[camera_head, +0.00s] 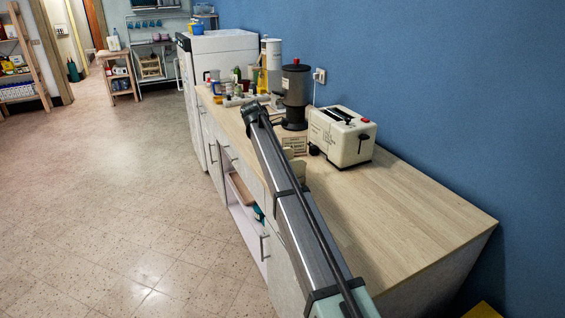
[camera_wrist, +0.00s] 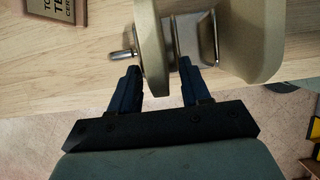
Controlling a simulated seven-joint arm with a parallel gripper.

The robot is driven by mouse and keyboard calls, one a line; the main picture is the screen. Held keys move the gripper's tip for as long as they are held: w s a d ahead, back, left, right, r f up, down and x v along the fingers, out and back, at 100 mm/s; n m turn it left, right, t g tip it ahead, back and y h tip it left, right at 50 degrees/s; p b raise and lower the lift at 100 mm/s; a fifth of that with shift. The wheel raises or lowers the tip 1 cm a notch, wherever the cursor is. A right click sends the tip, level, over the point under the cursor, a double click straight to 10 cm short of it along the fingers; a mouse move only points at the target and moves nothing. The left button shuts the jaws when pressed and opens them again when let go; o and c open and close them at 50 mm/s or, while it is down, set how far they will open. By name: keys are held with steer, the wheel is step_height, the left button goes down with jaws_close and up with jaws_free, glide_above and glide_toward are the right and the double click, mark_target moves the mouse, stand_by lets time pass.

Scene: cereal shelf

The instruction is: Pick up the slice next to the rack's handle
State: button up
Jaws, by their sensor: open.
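In the wrist view a metal rack (camera_wrist: 200,38) holds two thick beige slices on edge. One slice (camera_wrist: 150,45) is on the left, beside the rack's short metal handle (camera_wrist: 121,55). The other slice (camera_wrist: 255,35) is on the right, past a bare metal part of the rack. My gripper (camera_wrist: 158,68) is open. Its dark fingers lie on either side of the left slice's near end, with a gap visible to each side. Whether either finger touches the slice I cannot tell. In the head view my arm hides most of the rack.
The rack is near the front edge of the wooden counter (camera_head: 400,215). A small lettered plaque (camera_wrist: 57,10) is close by. A cream toaster (camera_head: 342,136) and a dark grinder (camera_head: 295,95) stand behind. Bottles and jars crowd the far end; the counter's right part is clear.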

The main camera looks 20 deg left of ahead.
jaws_close()
stand_by(0.4)
